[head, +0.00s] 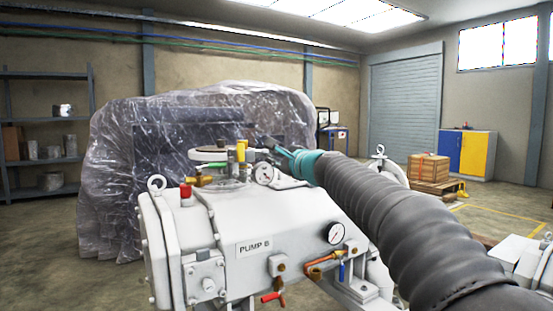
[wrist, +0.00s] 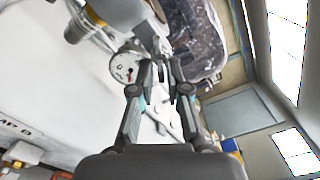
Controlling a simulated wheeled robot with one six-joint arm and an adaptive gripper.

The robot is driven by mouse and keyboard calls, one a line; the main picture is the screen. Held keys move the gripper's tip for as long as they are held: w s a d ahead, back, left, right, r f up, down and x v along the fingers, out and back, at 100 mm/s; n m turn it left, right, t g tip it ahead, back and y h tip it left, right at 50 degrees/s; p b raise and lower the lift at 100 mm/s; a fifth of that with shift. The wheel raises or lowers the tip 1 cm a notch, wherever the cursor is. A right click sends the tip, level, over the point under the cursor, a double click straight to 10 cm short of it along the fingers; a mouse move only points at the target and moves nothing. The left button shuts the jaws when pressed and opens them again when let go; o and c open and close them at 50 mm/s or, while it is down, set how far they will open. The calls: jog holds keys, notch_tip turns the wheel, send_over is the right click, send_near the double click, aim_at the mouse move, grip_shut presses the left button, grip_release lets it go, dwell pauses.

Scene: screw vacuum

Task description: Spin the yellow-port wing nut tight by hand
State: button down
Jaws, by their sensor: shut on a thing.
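The white pump (head: 290,222), labelled PUMP B, carries a fitting on top with a yellow port (head: 241,151). The yellow port shows in the wrist view (wrist: 92,16) at the upper left. My gripper (head: 268,146) reaches in from the right, just beside the yellow port and above a round gauge (head: 263,173). In the wrist view my gripper (wrist: 158,52) has its fingers drawn together at the tips, beside the gauge (wrist: 124,68). They are shut on a small part at the fitting, which appears to be the wing nut; the fingers hide most of it.
A red cap (head: 186,191) and a lifting eye stand on the pump's left end. A second gauge (head: 336,234) and a red-handled valve (head: 272,296) are on its front. A plastic-wrapped bulk (head: 110,190) stands close behind.

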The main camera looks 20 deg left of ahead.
jog(key=c, duration=1.4)
grip_release()
jog(key=shift+s+a, duration=0.1)
jog(key=shift+o, duration=0.4)
jog(key=shift+s+a, duration=0.1)
jog(key=shift+d, duration=0.2)
jog(key=shift+s+d, duration=0.2)
jog(key=shift+d, duration=0.25)
jog(key=v, duration=1)
jog(key=shift+s+d, duration=0.15)
jog(key=shift+s, duration=0.25)
